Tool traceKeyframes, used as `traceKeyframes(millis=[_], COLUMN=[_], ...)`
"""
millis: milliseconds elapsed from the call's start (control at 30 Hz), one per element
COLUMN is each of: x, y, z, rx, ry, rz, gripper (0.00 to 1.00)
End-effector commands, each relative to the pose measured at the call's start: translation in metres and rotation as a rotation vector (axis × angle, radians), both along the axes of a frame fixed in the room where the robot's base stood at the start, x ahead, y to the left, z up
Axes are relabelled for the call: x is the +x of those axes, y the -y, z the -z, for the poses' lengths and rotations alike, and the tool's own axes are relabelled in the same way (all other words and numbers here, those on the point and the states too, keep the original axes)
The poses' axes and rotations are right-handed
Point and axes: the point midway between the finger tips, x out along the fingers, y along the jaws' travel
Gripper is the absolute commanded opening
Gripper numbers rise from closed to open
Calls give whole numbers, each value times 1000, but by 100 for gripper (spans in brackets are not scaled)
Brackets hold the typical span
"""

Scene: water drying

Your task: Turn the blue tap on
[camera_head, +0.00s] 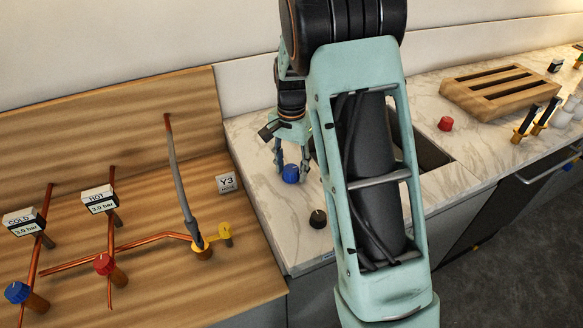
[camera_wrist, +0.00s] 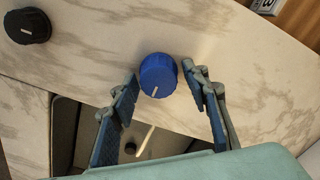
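A round blue knob (camera_head: 290,173) with a white mark stands on the marble counter beside the sink. It also shows in the wrist view (camera_wrist: 158,75), between my fingertips. My gripper (camera_head: 291,168) points down at it and is open, with one finger on each side. A second blue knob (camera_head: 17,292) sits on the COLD pipe at the far left, away from my gripper.
A black knob (camera_head: 318,218) stands on the counter near the blue one. A red knob (camera_head: 445,123) is beyond the sink (camera_head: 432,155), which my arm partly hides. A red pipe knob (camera_head: 104,264), yellow valve (camera_head: 224,231) and Y3 sign (camera_head: 229,184) are left.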

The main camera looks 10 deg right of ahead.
Motion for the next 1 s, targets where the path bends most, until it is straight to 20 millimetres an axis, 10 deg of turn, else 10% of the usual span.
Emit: traceKeyframes(millis=[367, 1000], x=[-1, 0], y=[0, 0], z=[-4, -113], rx=[1, 0], ry=[-2, 0], rz=[-2, -1], gripper=[49, 49])
